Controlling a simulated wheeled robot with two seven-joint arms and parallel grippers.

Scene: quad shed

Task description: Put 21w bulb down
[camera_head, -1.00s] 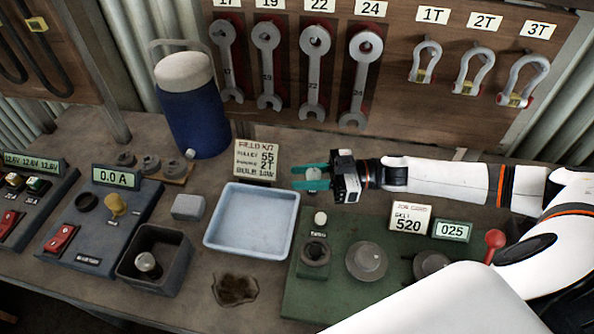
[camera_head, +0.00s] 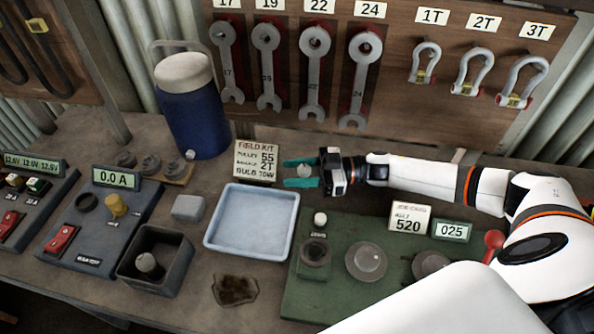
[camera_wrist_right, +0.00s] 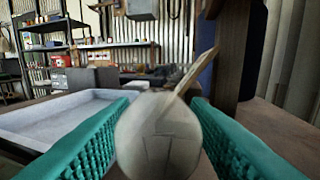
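My right gripper (camera_head: 300,174) reaches in from the right, just above and behind the right rear corner of the blue tray (camera_head: 208,238). Its teal fingers are shut around a pale round bulb (camera_head: 304,170), close to the palm. In the right wrist view the bulb's glass (camera_wrist_right: 158,138) fills the space between the fingers (camera_wrist_right: 160,120), and the tray (camera_wrist_right: 50,125) is at the left. No wattage mark can be read. Another bulb (camera_head: 146,262) is in the dark open box (camera_head: 181,268). My left gripper is not in view.
A field kit card (camera_head: 256,160) stands behind the tray. A green board (camera_head: 335,280) with round fittings lies right of the tray, with a job card (camera_head: 409,221) on it. A blue jug (camera_head: 195,115) stands at the back. The tray floor looks empty.

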